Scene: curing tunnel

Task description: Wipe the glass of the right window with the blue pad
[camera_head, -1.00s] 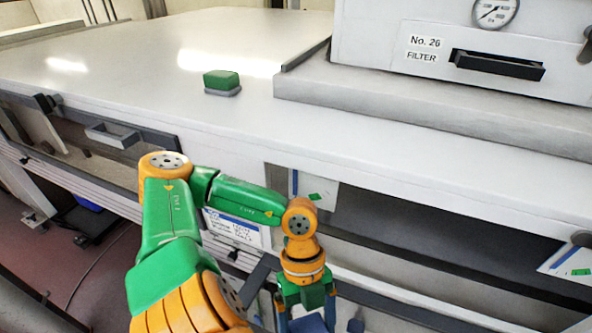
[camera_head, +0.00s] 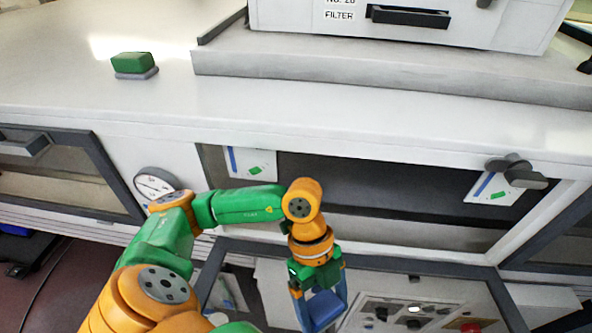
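The blue pad (camera_head: 323,308) is between the fingers of my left gripper (camera_head: 320,300), which points down near the bottom middle of the head view. The pad's lower end is partly hidden by the frame edge. Behind it is a dark-framed window panel (camera_head: 400,262) below a dark opening; a control panel shows through or in its glass. I cannot tell whether the pad touches the glass. Another dark-framed window (camera_head: 565,235) is cut off at the right edge. My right gripper is not in view.
A green block on a grey base (camera_head: 134,64) sits on the white top. A filter box (camera_head: 400,20) stands at the back. A dark knob (camera_head: 515,170) sticks out above the opening's right end. A round gauge (camera_head: 153,186) and another window (camera_head: 60,185) are at left.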

